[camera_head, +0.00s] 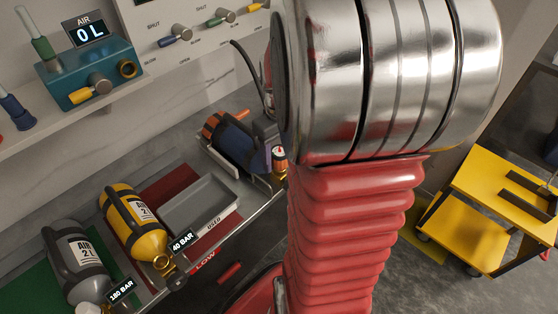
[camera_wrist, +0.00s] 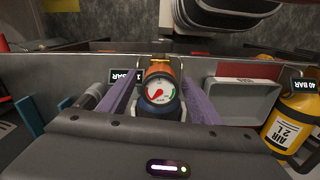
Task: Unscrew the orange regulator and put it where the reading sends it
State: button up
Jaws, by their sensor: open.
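In the wrist view, the orange regulator (camera_wrist: 158,70) shows behind a round white gauge (camera_wrist: 160,93) with red and green marks; its red needle points low left. My gripper (camera_wrist: 158,84) is open, its purple fingers on either side of the gauge. I cannot tell whether they touch it. In the head view, the gauge (camera_head: 279,153) sits at the near end of a blue cylinder (camera_head: 238,145) with an orange far end, lying in a metal cradle. My arm hides part of that area, and most of my gripper.
A grey tray marked USED (camera_head: 190,206) lies on a red mat marked LOW. Beside it are a yellow cylinder (camera_head: 140,232) by a 40 BAR sign and a grey cylinder (camera_head: 75,258) by a 180 BAR sign. A teal box (camera_head: 60,80) reads AIR 0L. A yellow cart (camera_head: 462,228) stands right.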

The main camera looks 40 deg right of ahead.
jog(key=m, duration=1.5)
jog(key=shift+m, duration=2.3)
jog(key=shift+c, duration=0.5)
